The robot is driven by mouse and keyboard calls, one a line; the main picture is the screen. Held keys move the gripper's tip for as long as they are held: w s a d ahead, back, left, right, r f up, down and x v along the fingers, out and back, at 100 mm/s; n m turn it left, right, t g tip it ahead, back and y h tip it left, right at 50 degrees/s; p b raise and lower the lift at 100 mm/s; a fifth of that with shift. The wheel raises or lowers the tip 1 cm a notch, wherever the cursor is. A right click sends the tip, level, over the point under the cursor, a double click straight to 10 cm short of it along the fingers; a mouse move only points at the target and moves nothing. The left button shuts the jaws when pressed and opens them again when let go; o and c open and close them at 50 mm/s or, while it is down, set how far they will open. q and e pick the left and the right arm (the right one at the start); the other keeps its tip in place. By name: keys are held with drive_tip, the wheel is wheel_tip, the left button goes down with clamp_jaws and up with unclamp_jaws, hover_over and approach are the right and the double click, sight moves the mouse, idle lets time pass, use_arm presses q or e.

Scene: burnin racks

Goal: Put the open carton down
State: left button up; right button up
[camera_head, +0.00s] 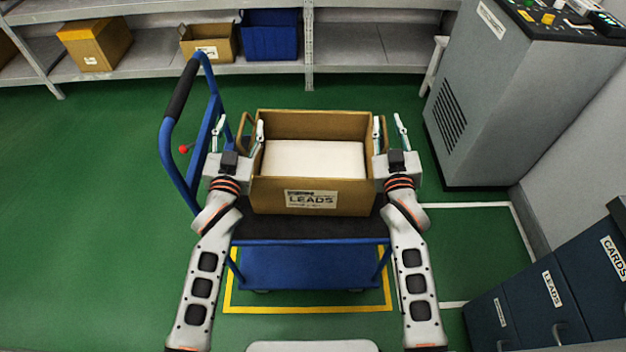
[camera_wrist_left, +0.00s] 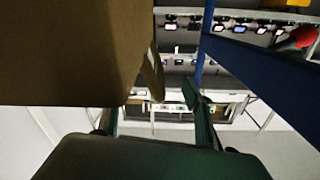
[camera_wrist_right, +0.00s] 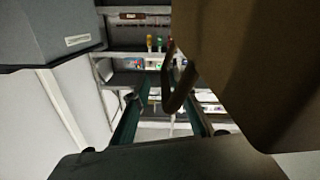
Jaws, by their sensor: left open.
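The open carton (camera_head: 312,196) is brown, with a LEADS label on its front and a white block (camera_head: 313,159) inside. It appears upright on the black deck of a blue trolley (camera_head: 310,228). My left gripper (camera_head: 238,128) is at its left side, fingers apart around a brown loop handle, which shows in the left wrist view (camera_wrist_left: 154,76). My right gripper (camera_head: 389,122) is at its right side, fingers apart around the other handle (camera_wrist_right: 178,95). Neither gripper visibly clamps a handle. The carton's underside is hidden.
The trolley's push handle (camera_head: 180,100) rises at the left, close to my left arm. A grey cabinet (camera_head: 490,110) stands at the right. Dark blue drawers (camera_head: 545,305) are at the lower right. Shelves (camera_head: 355,45) line the back. Green floor is free at the left.

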drive_tip(key=shift+a+r, duration=0.1)
drive_tip(key=shift+a, duration=0.15)
use_arm(q)
drive_tip(key=s, duration=0.8)
drive_tip(key=shift+a, duration=0.15)
